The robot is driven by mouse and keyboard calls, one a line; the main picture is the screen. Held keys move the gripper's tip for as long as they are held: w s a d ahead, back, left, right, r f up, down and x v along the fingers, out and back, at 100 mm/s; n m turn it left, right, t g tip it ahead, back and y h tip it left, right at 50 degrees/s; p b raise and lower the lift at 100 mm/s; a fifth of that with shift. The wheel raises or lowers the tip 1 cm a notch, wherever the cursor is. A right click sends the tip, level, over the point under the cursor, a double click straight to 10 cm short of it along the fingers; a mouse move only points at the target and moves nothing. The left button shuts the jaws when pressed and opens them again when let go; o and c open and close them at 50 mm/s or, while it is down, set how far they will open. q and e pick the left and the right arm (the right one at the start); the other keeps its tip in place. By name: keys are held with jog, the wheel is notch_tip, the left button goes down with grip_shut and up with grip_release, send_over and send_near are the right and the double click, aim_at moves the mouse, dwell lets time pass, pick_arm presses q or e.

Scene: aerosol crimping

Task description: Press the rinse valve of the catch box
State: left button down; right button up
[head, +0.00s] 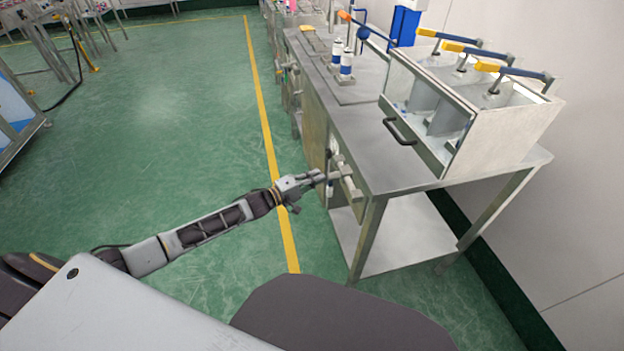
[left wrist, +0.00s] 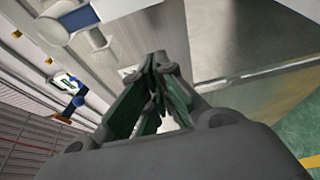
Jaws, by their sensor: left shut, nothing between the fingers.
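My left gripper (head: 318,178) is shut and empty at the near side of the metal bench, its tips close to a pale metal fitting (head: 345,172) on the bench's side. I cannot tell whether they touch. In the left wrist view the fingers (left wrist: 158,70) come together in front of a grey metal panel. A blue and white cylindrical part (left wrist: 78,20) shows at upper left there. A large metal box (head: 503,137) with a dark front handle stands on the bench, and several yellow-tipped levers (head: 487,67) are on its top. I cannot tell which part is the rinse valve. My right gripper is not in view.
The metal bench (head: 385,155) has a lower shelf (head: 415,235) and legs near my arm. Two white and blue cans (head: 346,65) stand farther back on it. Open green floor (head: 170,110) with a yellow line lies to the left.

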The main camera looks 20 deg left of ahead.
pick_arm(q)
jog(key=s+d, duration=0.2)
jog(key=s, duration=0.1)
jog(key=shift+s, duration=0.1)
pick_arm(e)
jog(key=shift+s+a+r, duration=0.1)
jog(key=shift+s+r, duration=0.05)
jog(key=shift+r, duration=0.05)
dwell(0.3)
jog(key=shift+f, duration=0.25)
pick_arm(q)
jog(key=shift+s+d+n+p, duration=0.15)
jog(key=shift+n+p, duration=0.15)
jog(key=shift+p, duration=0.3)
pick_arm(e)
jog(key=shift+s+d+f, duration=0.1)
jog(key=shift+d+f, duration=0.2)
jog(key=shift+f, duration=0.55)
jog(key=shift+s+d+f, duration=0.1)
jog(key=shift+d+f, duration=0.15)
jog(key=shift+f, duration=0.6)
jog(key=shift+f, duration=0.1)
